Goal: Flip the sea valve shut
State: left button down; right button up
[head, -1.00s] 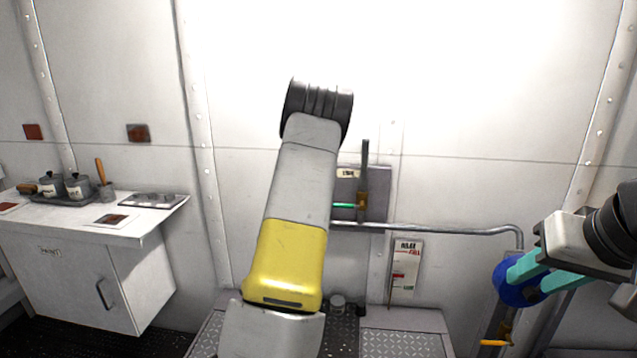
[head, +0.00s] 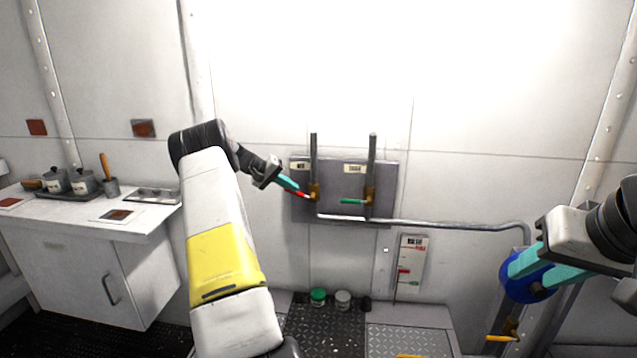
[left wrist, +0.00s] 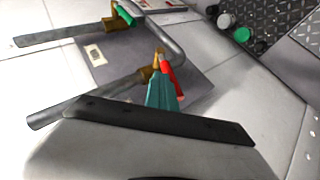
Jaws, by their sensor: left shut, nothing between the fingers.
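A grey panel (head: 343,180) on the wall carries two upright pipes with brass valves. The left valve (head: 314,192) has a red lever (head: 301,194) pointing left. The right valve (head: 369,195) has a green lever (head: 353,201), also pointing left. Their labels are too small to read surely. My left gripper (head: 289,184) is shut and empty, its teal fingertips at the red lever's outer end. In the left wrist view the fingers (left wrist: 162,95) lie right beside the red lever (left wrist: 172,76); contact is unclear. My right gripper (head: 540,264) is open in front of a blue round part (head: 516,290).
A horizontal pipe (head: 450,226) runs right from the panel. A tag board (head: 410,262) hangs below it. A counter (head: 90,222) with pots is at left. An orange lever (head: 499,338) sits at lower right.

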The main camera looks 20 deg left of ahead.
pick_arm(q)
jog(key=shift+s+a+f+n+t+h, duration=0.1)
jog(key=shift+a+f+n+t+h, duration=0.15)
jog(key=shift+f+h, duration=0.3)
jog(key=shift+a+f+n+t+h, duration=0.15)
jog(key=shift+a+f+t+h, duration=0.2)
jog(key=shift+h, duration=0.2)
jog(key=shift+s+f, duration=0.1)
jog(key=shift+f, duration=0.4)
jog(key=shift+a+f, duration=0.1)
jog(key=shift+f, duration=0.1)
jog(key=shift+r, duration=0.35)
jog(key=d+r+v, duration=0.1)
jog(key=r+v, duration=0.1)
jog(key=v, duration=1)
jog(key=shift+w+r, duration=0.25)
jog(key=shift+w, duration=0.05)
jog(key=shift+d, duration=0.15)
